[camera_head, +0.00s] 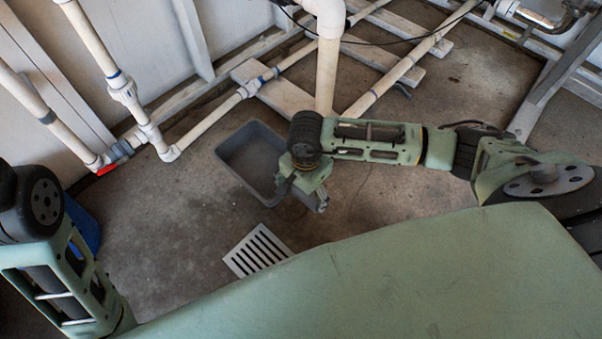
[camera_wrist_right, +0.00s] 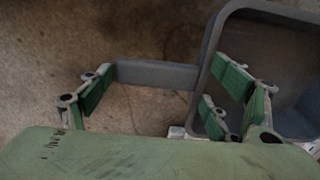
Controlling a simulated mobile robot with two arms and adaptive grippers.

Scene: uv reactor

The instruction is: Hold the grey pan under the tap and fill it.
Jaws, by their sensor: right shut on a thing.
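The grey pan (camera_head: 250,160) is an open rectangular tub left of centre in the head view, over the concrete floor. It looks empty. I cannot tell whether it rests on the floor or hangs just above it. My right gripper (camera_head: 308,190) is at its right side, shut on the pan. In the right wrist view the pan (camera_wrist_right: 258,50) fills the right side, and a flat grey strip runs left from it between my fingers. A valve with a red lever (camera_head: 107,170), possibly the tap, sits on the white pipes at the left. My left gripper is out of view.
A floor drain grate (camera_head: 257,250) lies in front of the pan. A thick white pipe (camera_head: 326,75) comes down behind it. White pipes (camera_head: 215,115) run along the wall. A blue object (camera_head: 83,226) is partly hidden at the left. Floor between it and the pan is clear.

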